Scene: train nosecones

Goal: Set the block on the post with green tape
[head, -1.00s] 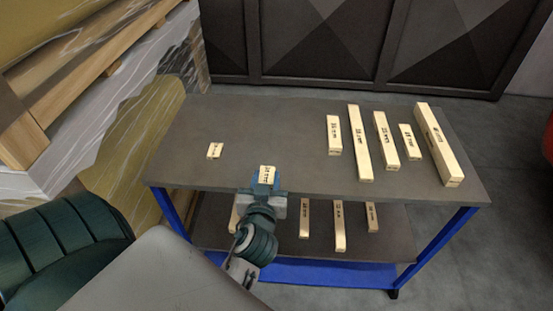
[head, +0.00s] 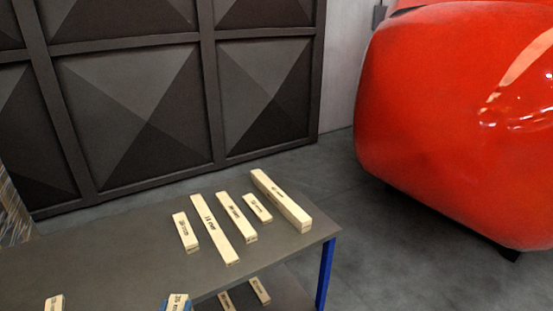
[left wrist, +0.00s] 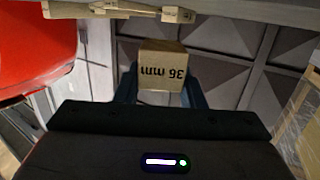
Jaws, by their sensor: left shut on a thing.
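My left gripper (left wrist: 160,88) is shut on a short pale wooden block (left wrist: 162,64) with black lettering that seems to read 36 mm, upside down in the left wrist view. In the head view the held block (head: 179,302) shows at the bottom edge. One blue finger of the gripper shows beside it, and the rest is cut off. No post and no green tape can be seen. My right gripper is not in view.
A grey table (head: 120,240) with a blue leg (head: 326,272) carries several lettered wooden blocks, including a long one (head: 280,203) near its far right edge. More lie on a lower shelf. A big red nosecone (head: 450,120) stands on the right. Dark panelled wall (head: 130,110) behind.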

